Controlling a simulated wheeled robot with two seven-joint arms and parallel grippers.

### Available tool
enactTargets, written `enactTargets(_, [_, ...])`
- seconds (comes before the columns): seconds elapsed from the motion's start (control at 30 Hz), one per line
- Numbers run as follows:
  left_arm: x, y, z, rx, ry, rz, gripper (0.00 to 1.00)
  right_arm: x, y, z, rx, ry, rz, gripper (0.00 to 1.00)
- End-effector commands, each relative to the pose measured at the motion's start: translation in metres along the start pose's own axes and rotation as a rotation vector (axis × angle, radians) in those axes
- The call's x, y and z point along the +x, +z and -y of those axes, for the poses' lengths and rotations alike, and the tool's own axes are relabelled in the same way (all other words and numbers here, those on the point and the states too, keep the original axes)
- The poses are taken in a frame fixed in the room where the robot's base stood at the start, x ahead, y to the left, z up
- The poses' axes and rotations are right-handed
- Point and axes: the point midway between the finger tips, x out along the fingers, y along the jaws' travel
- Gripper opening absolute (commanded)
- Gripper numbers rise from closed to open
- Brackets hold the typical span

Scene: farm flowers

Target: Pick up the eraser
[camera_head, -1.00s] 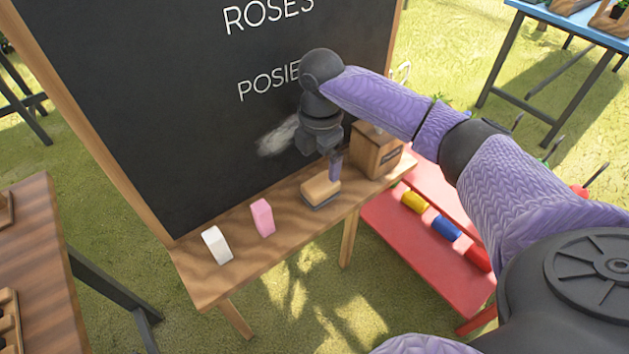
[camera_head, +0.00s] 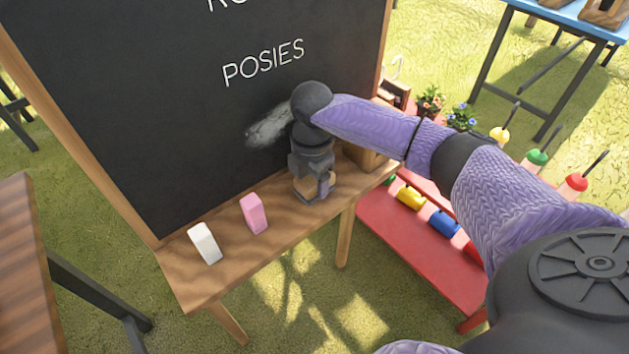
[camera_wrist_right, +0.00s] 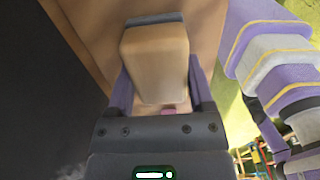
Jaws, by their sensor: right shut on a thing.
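The eraser (camera_head: 325,185) has a tan wooden body and a grey felt side. It stands on the wooden ledge (camera_head: 285,224) below the chalkboard, partly hidden by my right gripper (camera_head: 312,190). In the right wrist view the eraser (camera_wrist_right: 155,60) sits between the two purple fingers of my right gripper (camera_wrist_right: 155,90), which is shut on it. I cannot tell whether the eraser still touches the ledge. My left gripper is not in view.
A wooden box (camera_head: 362,158) is close to the right. The chalkboard (camera_head: 170,110) rises behind. A red bench (camera_head: 420,250) with coloured items is at the right.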

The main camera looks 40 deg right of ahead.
Motion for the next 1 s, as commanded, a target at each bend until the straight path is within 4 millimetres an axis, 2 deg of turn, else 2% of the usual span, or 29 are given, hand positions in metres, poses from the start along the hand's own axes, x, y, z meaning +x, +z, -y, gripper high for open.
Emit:
enactTargets(0.2, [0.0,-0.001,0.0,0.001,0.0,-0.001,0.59,-0.001,0.0,0.0,0.0,0.0,0.0,0.08])
enactTargets(0.27, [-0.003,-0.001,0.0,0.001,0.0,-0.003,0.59,-0.006,0.0,0.0,0.0,0.002,0.0,0.08])
enactTargets(0.5, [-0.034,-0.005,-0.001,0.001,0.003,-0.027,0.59,-0.071,0.0,-0.001,0.001,0.007,0.0,0.08])
enactTargets(0.63, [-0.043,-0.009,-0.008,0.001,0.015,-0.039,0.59,-0.094,0.0,-0.001,0.001,0.004,-0.001,0.08])
enactTargets(0.73, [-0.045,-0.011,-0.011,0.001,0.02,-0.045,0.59,-0.101,0.0,0.0,0.001,0.001,-0.001,0.08])
enactTargets(0.97, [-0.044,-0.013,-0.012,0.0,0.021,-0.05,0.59,-0.1,0.0,0.0,0.001,0.0,-0.001,0.08])
enactTargets(1.0, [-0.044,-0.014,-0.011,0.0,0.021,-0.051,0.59,-0.1,0.0,0.0,0.001,0.0,-0.001,0.59])
